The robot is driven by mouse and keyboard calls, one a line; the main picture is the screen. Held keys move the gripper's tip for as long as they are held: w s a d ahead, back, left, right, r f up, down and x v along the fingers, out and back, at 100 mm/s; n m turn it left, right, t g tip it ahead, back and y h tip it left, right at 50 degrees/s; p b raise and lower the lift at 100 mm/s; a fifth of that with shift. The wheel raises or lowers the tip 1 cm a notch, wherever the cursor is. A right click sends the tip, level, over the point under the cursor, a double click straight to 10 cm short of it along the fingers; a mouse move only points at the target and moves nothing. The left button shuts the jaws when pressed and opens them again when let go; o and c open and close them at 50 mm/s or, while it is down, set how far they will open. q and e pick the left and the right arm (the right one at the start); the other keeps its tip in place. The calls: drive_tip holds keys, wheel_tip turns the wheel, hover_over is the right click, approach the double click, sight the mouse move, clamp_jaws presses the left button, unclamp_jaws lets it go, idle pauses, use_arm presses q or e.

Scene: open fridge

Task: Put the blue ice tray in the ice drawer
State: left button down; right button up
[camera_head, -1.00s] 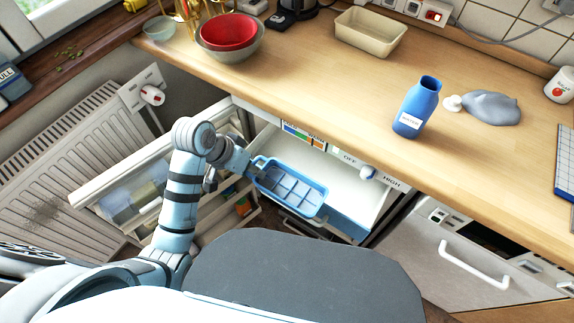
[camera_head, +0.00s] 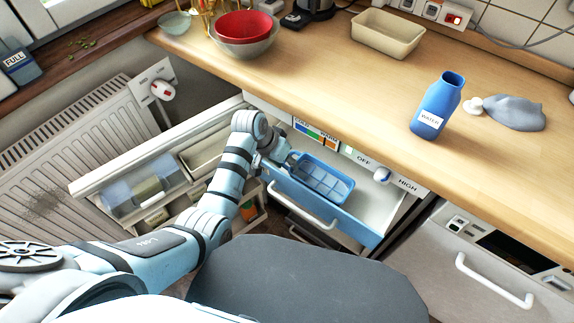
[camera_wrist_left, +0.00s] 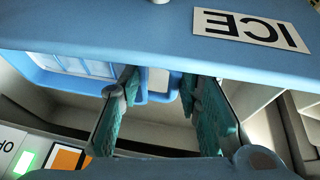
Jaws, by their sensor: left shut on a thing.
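The blue ice tray (camera_head: 326,181), with pale compartments, is at the open ice drawer (camera_head: 330,213), behind its blue front. The front has a white handle and, in the left wrist view, an upside-down "ICE" label (camera_wrist_left: 252,28). My left gripper (camera_head: 290,159) is shut on the tray's left end. In the left wrist view, the teal-padded fingers of my left gripper (camera_wrist_left: 158,92) are either side of a blue tab of the tray (camera_wrist_left: 75,66). I cannot tell whether the tray touches the drawer floor. My right gripper is out of view.
The open fridge door (camera_head: 150,160) with filled racks stands left of my arm. The wooden counter (camera_head: 330,85) overhangs behind the drawer. It carries a blue water bottle (camera_head: 438,105), bowls (camera_head: 245,42) and a beige tub (camera_head: 388,38). A control panel (camera_head: 345,152) lies under its edge.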

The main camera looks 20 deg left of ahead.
use_arm(q)
drive_tip(key=shift+w+f+b, duration=0.15)
drive_tip(key=shift+f+b, duration=0.15)
drive_tip(key=shift+f, duration=0.6)
drive_tip(key=shift+r, duration=0.1)
drive_tip(key=c, duration=1.2)
unclamp_jaws()
drive_tip(key=p+v, duration=0.5)
drive_tip(key=v, duration=0.7)
